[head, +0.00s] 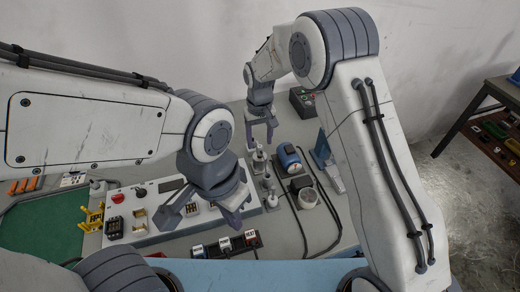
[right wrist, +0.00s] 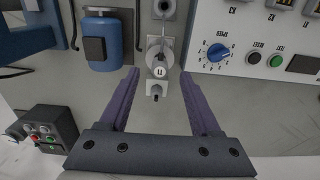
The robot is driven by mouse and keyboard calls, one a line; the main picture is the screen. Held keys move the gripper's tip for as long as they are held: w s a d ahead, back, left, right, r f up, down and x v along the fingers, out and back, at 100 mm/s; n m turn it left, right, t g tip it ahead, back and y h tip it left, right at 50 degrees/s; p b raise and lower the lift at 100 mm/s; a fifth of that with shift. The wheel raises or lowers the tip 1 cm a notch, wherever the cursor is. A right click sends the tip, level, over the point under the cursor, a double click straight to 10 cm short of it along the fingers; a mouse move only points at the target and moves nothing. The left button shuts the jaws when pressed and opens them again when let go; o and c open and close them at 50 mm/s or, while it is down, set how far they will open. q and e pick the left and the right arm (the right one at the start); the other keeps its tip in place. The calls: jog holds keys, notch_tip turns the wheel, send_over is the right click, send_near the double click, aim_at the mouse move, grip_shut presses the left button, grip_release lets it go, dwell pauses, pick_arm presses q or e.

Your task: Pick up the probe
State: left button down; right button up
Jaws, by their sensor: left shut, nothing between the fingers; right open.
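The likely probe (right wrist: 159,50), a slim pale piece with a round end, stands in a small mount on the bench, seen nearly end-on in the right wrist view. It also shows in the head view (head: 259,160), just below the right gripper. My right gripper (head: 262,146) is open. In the right wrist view its purple fingers (right wrist: 159,76) lie on either side of the probe's lower end, with no clear contact. My left gripper (head: 203,217) is shut and empty, above the front of the control panel, away from the probe.
A blue motor-like unit (head: 288,158) stands right of the probe. A white control panel (head: 165,222) lies to its left. A dark button box (head: 303,102) is at the back. Labelled blocks (head: 226,245) sit near the front edge. A green mat (head: 45,225) is far left.

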aim_at(260, 146)
notch_tip(260, 146, down, 4)
jog(key=shift+r+p, duration=0.15)
jog(key=shift+p, duration=0.5)
jog(key=shift+f, duration=0.35)
grip_shut()
notch_tip(260, 146, up, 9)
jog(key=shift+r+b, duration=0.1)
jog(key=shift+b, duration=0.85)
jog(key=s+d+r+p, duration=0.2)
jog(key=s+p, duration=0.5)
jog(key=p, duration=0.3)
notch_tip(260, 146, down, 7)
jog(key=b, duration=0.5)
jog(key=shift+s+d+r, duration=0.2)
jog(key=shift+d, duration=0.05)
